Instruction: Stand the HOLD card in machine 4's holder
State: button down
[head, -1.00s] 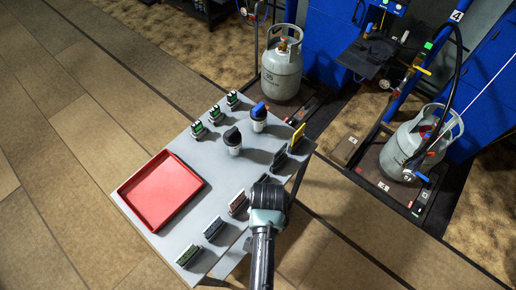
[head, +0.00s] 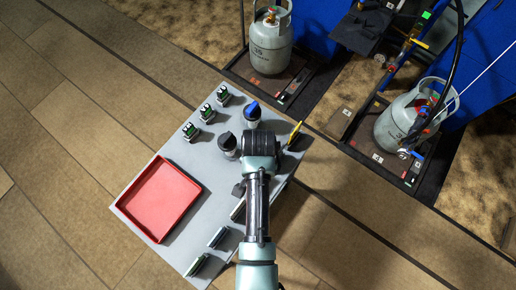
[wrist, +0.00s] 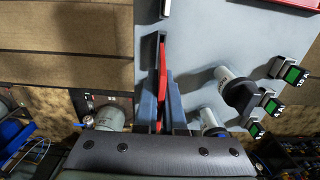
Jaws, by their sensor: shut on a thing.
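My gripper (head: 262,143) is over the right part of the grey table in the head view, its fingertips hidden beneath it. In the wrist view its two fingers (wrist: 162,85) are closed on a thin red card (wrist: 163,60), seen nearly edge-on. Its lettering cannot be read, so I cannot tell whether it is the HOLD card. A dark holder or block (wrist: 148,55) is beside the card. The right-hand scale bears a gas cylinder (head: 405,120), with small pale-labelled pieces (head: 408,172) on its front edge; I cannot make out machine 4's holder.
The grey table (head: 190,150) bears a red tray (head: 160,200), a blue-topped device (head: 252,114), a dark-topped one (head: 228,144) and several green-screened devices (head: 206,112). A yellow card (head: 295,131) stands at its right edge. Another cylinder (head: 270,45) stands behind. Floor between table and scales is clear.

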jog(key=shift+w, duration=0.15)
jog(key=shift+p, duration=0.3)
jog(key=shift+f+b, duration=0.4)
jog(key=shift+f, duration=0.05)
jog(key=shift+f+b, duration=1.9)
jog(key=shift+f, duration=0.95)
jog(key=shift+f+b, duration=0.6)
jog(key=shift+f, duration=0.3)
jog(key=c, duration=0.9)
grip_release()
jog(key=shift+r, duration=0.1)
